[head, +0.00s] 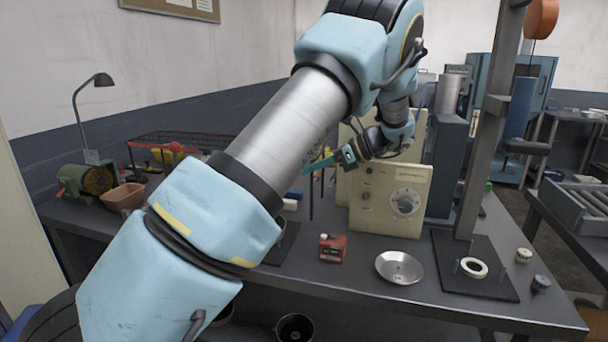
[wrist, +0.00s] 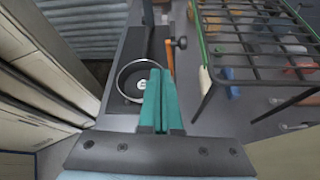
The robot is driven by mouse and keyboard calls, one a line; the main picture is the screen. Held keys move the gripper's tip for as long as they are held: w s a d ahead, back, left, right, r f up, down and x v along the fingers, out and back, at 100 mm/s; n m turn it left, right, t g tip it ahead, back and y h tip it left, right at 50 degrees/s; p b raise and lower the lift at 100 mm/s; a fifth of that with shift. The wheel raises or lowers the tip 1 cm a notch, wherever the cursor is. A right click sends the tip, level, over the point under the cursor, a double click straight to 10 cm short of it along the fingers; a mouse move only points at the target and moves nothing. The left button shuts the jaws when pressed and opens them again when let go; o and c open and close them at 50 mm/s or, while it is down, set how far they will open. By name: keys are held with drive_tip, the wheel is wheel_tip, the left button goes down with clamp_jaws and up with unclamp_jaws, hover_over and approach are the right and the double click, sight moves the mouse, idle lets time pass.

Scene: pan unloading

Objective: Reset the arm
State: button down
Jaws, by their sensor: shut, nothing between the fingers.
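My gripper (head: 319,165) is raised above the back of the bench in the head view, with its teal fingers pointing left. In the wrist view its teal fingers (wrist: 162,98) are closed together with nothing between them. A shallow silver pan (head: 399,267) lies on the bench near the front edge, well apart from my gripper. In the wrist view a round rimmed dish (wrist: 122,84) sits on a dark base below the fingers, partly hidden by them. I cannot tell whether it is another pan.
A cream instrument box (head: 390,198) with a dial stands below my wrist. A grey post on a dark plate (head: 498,282) holding a white ring (head: 474,267) stands to its right. A small red box (head: 332,248) sits in front. A wire rack (wrist: 262,72) is right of the fingers.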

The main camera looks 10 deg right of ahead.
drive_tip(key=s+a+f+n+g+h, duration=0.25)
drive_tip(key=a+n, duration=0.25)
drive_tip(key=a, duration=0.3)
drive_tip(key=s+a+f+n+g+h, duration=0.2)
drive_tip(key=s+a+n+g+h, duration=0.15)
drive_tip(key=a, duration=0.45)
drive_tip(key=s+a+n+t+h, duration=0.1)
drive_tip(key=s+a+n+h, duration=0.2)
drive_tip(key=s+n, duration=0.3)
drive_tip(key=s+a+f+n+t+h, duration=0.1)
drive_tip(key=s+a+n+h, duration=0.1)
drive_tip(key=s+a+n, duration=0.3)
drive_tip(key=s+n, duration=0.2)
drive_tip(key=n, duration=0.2)
drive_tip(key=shift+s+a+h, duration=0.2)
drive_tip(key=shift+a+h, duration=0.05)
drive_tip(key=shift+h, duration=0.15)
drive_tip(key=shift+f, duration=0.1)
